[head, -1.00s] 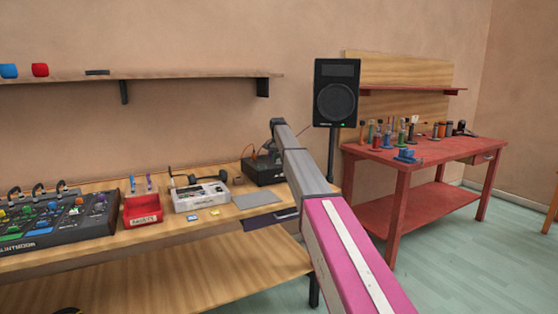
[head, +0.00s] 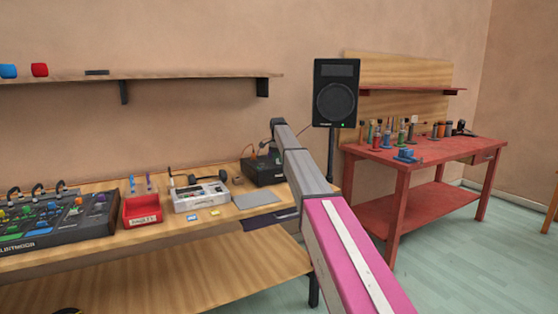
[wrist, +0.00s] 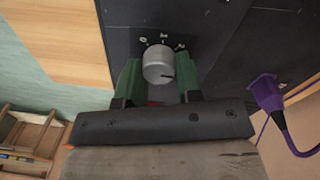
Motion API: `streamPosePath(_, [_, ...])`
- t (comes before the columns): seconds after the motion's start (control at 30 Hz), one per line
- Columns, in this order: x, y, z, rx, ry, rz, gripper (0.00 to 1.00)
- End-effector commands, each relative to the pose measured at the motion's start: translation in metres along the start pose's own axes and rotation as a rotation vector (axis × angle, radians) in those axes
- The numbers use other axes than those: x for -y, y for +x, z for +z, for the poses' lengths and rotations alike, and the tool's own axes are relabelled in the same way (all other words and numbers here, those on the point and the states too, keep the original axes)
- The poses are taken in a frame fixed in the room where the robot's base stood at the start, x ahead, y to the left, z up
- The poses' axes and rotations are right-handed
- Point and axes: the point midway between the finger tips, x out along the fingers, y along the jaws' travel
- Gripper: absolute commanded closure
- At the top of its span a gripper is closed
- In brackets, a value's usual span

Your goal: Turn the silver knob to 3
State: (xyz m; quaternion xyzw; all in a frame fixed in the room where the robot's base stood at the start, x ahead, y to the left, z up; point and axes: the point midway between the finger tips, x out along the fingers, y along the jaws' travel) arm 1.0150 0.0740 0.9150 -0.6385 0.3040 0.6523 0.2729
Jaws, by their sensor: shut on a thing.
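The silver knob (wrist: 158,66) is on a dark panel (wrist: 208,22) in the wrist view. A dark pointer line on its face points to the right and slightly down. Small pale marks are printed on the panel above the knob, too small to read for certain. My gripper (wrist: 158,78) has its two green fingers on either side of the knob, shut on it. In the head view my arm reaches to the black box (head: 262,169) at the bench's back right; the knob and fingers cannot be made out there.
A purple plug and cable (wrist: 268,98) are close to the right of my gripper. On the wooden bench (head: 120,240) are a red bin (head: 141,212), a pale device (head: 201,198) and a grey mat (head: 256,200). A black speaker (head: 336,95) stands beyond my arm.

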Motion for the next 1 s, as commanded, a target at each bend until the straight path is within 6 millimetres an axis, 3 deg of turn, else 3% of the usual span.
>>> streamPosePath(0.07, [0.000,0.000,0.000,0.000,-0.001,0.000,0.91])
streamPosePath(0.1, [0.000,0.000,0.000,0.000,-0.001,0.000,0.64])
streamPosePath(0.17, [0.000,0.000,0.000,0.000,-0.001,0.000,0.44])
streamPosePath(0.2, [0.000,0.000,0.000,0.000,-0.001,0.000,0.42])
streamPosePath(0.67, [0.001,-0.010,0.000,0.000,-0.001,-0.001,0.42])
streamPosePath(1.0, [0.001,-0.065,-0.001,-0.001,-0.001,-0.002,0.42])
